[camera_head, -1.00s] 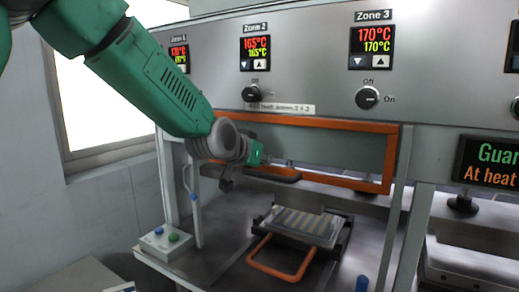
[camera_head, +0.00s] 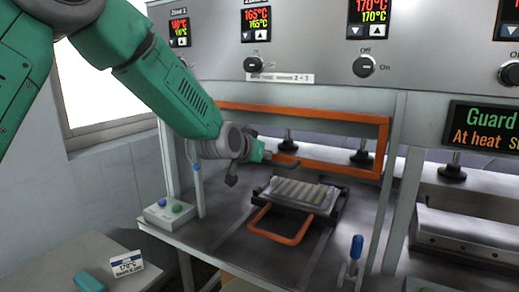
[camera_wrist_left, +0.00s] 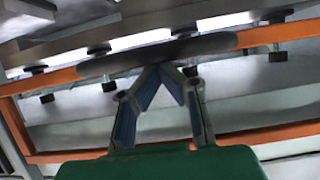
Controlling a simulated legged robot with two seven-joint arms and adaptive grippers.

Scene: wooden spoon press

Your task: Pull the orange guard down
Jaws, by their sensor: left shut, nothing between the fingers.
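The orange guard (camera_head: 320,116) is an open rectangular frame across the front of the left press station, below the control panel. It hangs above the bench, with press feet visible through it. A dark handle (camera_head: 284,160) sits on its lower bar; in the left wrist view the handle (camera_wrist_left: 205,45) is a long grey bar on the orange rail (camera_wrist_left: 275,34). My left gripper (camera_head: 262,162) is at the handle. In the left wrist view my left gripper (camera_wrist_left: 161,68) has its fingertips together, meeting at the handle's lower edge. Whether they touch is unclear. My right gripper is not in view.
A tray with an orange loop handle (camera_head: 282,238) sits on the bench below the guard. A button box (camera_head: 169,212) stands at left beside a thin post. A blue-topped lever (camera_head: 355,248) stands at front right. A grey press post (camera_head: 401,180) borders the opening.

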